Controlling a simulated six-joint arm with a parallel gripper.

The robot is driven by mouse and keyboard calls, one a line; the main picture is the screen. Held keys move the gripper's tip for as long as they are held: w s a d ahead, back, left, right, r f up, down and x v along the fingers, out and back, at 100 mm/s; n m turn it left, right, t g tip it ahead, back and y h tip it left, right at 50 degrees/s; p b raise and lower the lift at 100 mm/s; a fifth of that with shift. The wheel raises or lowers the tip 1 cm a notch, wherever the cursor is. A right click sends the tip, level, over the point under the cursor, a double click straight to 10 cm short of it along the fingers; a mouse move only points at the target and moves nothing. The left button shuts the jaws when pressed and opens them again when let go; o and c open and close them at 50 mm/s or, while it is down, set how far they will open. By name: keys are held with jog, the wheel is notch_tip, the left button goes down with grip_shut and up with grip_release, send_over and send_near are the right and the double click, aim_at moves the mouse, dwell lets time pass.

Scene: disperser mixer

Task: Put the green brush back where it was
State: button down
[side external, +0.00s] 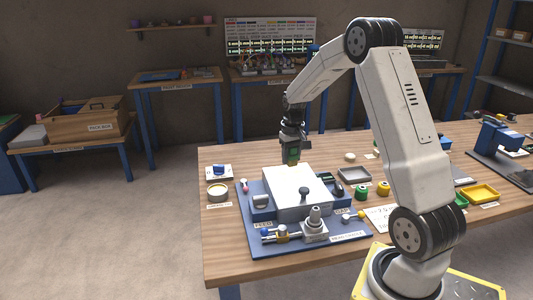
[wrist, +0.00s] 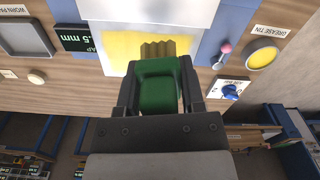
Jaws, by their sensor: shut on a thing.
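My gripper (side external: 292,148) is above the back edge of the white-topped machine in the side view. In the wrist view its two dark fingers (wrist: 160,90) are shut on the green brush (wrist: 158,88), one on each side of the green handle. I cannot tell whether the bristles touch the machine.
A grease tin (wrist: 262,55), a blue rotary switch (wrist: 230,91) and a pink-tipped lever (wrist: 224,49) are on the right in the wrist view. A gap display (wrist: 76,40) and a grey tray (wrist: 24,38) are on the left. Green and yellow pots (side external: 383,188) stand right of the machine.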

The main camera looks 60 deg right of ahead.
jog(key=s+a+n, duration=0.1)
jog(key=a+n, duration=0.2)
jog(key=a, duration=0.8)
jog(key=s+a+f+n, duration=0.1)
jog(key=a+n, duration=0.2)
jog(key=a, duration=0.9)
jog(key=shift+s+f+n, duration=0.15)
jog(key=shift+s+n, duration=0.1)
jog(key=shift+n, duration=0.05)
jog(key=shift+w+d, duration=0.1)
jog(key=w+f, duration=0.2)
jog(key=w, duration=0.2)
jog(key=w+d+f, duration=0.1)
jog(key=w+f, duration=0.2)
jog(key=w, duration=0.1)
jog(key=w+f, duration=0.3)
jog(key=w, duration=0.1)
jog(key=shift+d, duration=0.15)
jog(key=shift+w+d+f, duration=0.1)
jog(key=shift+w+f, duration=0.5)
jog(key=shift+f, duration=0.1)
